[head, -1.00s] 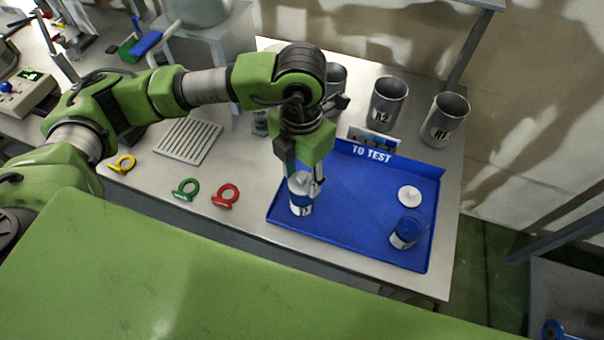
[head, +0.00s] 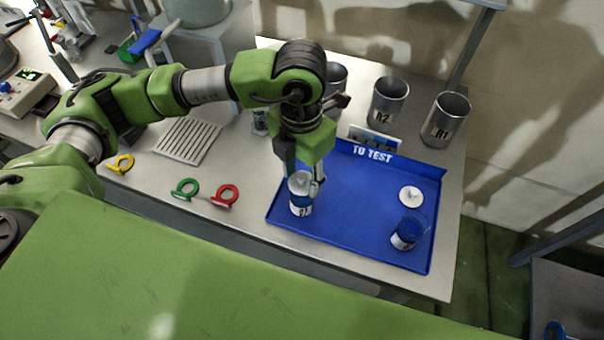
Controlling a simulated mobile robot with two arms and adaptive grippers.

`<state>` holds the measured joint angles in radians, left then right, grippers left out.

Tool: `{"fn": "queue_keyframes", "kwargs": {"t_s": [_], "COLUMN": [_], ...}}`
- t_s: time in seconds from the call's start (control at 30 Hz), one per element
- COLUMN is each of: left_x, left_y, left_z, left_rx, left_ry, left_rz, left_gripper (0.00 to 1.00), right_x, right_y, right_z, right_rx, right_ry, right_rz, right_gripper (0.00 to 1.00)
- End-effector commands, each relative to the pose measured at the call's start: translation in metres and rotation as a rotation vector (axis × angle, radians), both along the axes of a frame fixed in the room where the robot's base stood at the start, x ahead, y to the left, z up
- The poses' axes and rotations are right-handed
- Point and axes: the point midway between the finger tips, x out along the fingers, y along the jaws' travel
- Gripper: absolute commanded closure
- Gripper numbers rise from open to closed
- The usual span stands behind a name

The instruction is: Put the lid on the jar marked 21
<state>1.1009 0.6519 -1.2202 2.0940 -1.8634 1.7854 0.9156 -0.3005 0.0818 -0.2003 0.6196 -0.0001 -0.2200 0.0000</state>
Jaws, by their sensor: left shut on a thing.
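A jar (head: 301,206) with a white label stands at the left side of the blue tray (head: 350,235). A white lid (head: 300,181) is at its top; I cannot tell whether it is seated. My left gripper (head: 304,178) points down over this jar, shut on the lid, with fingers on either side. The jar's label is too small to read surely. My right gripper is not in view.
Metal cups marked R2 (head: 387,100) and R1 (head: 445,120) stand behind the tray. Red (head: 224,197), green (head: 185,189) and yellow (head: 121,164) rings and a ribbed plate (head: 188,141) lie to the left. The tray's middle is clear.

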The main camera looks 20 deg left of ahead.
Motion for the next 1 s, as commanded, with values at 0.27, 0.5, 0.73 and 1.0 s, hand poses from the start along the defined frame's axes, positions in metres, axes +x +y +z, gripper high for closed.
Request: {"fn": "queue_keyframes", "kwargs": {"t_s": [0.27,0.5,0.73,1.0], "left_x": [0.0001,0.0,0.0001,0.0002], "left_y": [0.0,0.0,0.0,0.0001], "left_z": [0.0003,0.0001,-0.0018,-0.0047], "left_rx": [0.0,0.0,0.001,0.0], "left_ry": [0.0,0.0,0.0,-0.001], "left_rz": [0.0,0.0,0.0,0.0], "left_gripper": [0.75,0.75,0.75,0.75], "right_x": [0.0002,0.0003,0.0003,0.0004], "right_y": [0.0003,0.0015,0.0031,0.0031], "right_z": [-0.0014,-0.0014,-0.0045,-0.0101], "right_rx": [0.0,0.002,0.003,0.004], "right_ry": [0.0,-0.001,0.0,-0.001], "right_rz": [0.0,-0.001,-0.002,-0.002], "right_gripper": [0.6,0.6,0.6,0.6]}}
